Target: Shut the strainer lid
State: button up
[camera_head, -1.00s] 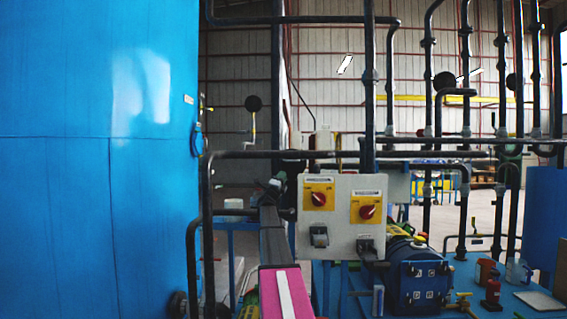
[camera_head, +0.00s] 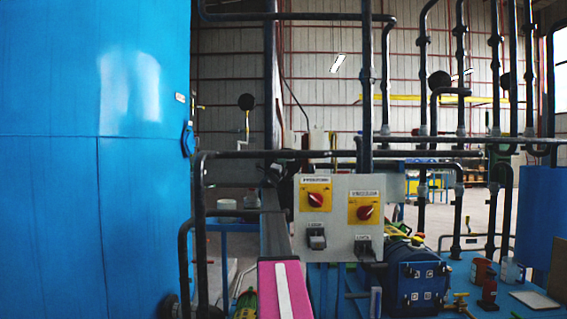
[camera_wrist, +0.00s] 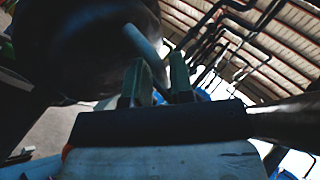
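My gripper (camera_wrist: 158,85) shows in the wrist view with two greenish fingers standing apart. A pale grey-blue rod (camera_wrist: 142,42) runs from the upper left down toward the gap between the fingertips. I cannot tell whether it is between them or beyond them. A large dark rounded body (camera_wrist: 75,45) fills the upper left behind the rod. I cannot tell for sure whether it is the strainer or its lid. In the head view my arm reaches forward, and its dark far end (camera_head: 284,170) is beside the switch panel. The fingers and the lid are not clear there.
A grey switch panel (camera_head: 338,218) with red knobs stands right of my arm. A blue drum-shaped unit (camera_head: 415,285) and small containers (camera_head: 487,285) are at the lower right. A tall blue tank (camera_head: 95,160) fills the left. Dark pipes (camera_head: 290,17) cross the space.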

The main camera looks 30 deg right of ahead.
jog(key=shift+w+d+r, duration=0.2)
jog(key=shift+d+r, duration=0.2)
jog(key=shift+d, duration=0.05)
grip_shut()
